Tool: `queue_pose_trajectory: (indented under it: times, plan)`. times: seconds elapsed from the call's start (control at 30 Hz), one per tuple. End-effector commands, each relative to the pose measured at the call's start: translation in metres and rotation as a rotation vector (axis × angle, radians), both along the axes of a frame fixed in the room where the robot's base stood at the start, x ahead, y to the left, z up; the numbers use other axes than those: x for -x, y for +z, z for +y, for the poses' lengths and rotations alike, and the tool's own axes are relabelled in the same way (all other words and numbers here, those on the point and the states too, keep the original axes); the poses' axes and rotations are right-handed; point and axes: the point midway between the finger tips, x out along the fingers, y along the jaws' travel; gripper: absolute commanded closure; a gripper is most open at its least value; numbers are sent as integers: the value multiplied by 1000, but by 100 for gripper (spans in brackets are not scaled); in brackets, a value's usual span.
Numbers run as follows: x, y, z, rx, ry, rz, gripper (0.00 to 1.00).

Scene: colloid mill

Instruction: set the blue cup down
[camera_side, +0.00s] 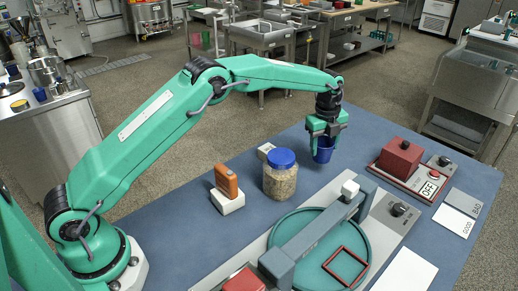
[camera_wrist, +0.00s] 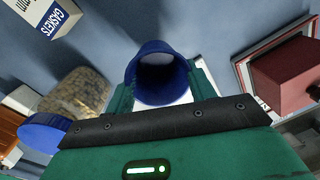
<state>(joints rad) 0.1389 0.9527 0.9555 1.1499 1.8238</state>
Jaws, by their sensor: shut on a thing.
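The blue cup (camera_side: 323,151) is between the fingers of my gripper (camera_side: 322,140) in the side view, near the far edge of the blue table. My gripper is shut on it, pointing down. In the wrist view the cup (camera_wrist: 158,72) shows its open mouth and dark inside, with the green fingers (camera_wrist: 162,92) on both sides of it. The cup looks upright in the side view. I cannot tell whether its base touches the table or hangs a little above it.
A jar with a blue lid (camera_side: 280,175) stands left of the cup, with a small gaskets box (camera_wrist: 48,14) nearby. A red box on a switch panel (camera_side: 400,158) is to the right. The green round tray (camera_side: 300,262) with a grey bar lies in front.

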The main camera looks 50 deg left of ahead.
Motion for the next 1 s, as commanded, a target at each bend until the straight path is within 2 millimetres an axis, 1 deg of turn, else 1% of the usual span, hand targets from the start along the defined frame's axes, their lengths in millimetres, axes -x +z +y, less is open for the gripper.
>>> queue_pose_trajectory:
  times: [0.1,0.27,0.37,0.7,1.0]
  plan:
    - [-3,-3,4,-1,-1,-1,67]
    - [-3,-3,4,-1,-1,0,67]
    - [-3,-7,4,0,-1,1,67]
    - [-3,-41,4,-1,0,2,67]
    - [-3,-43,4,-1,0,-1,67]
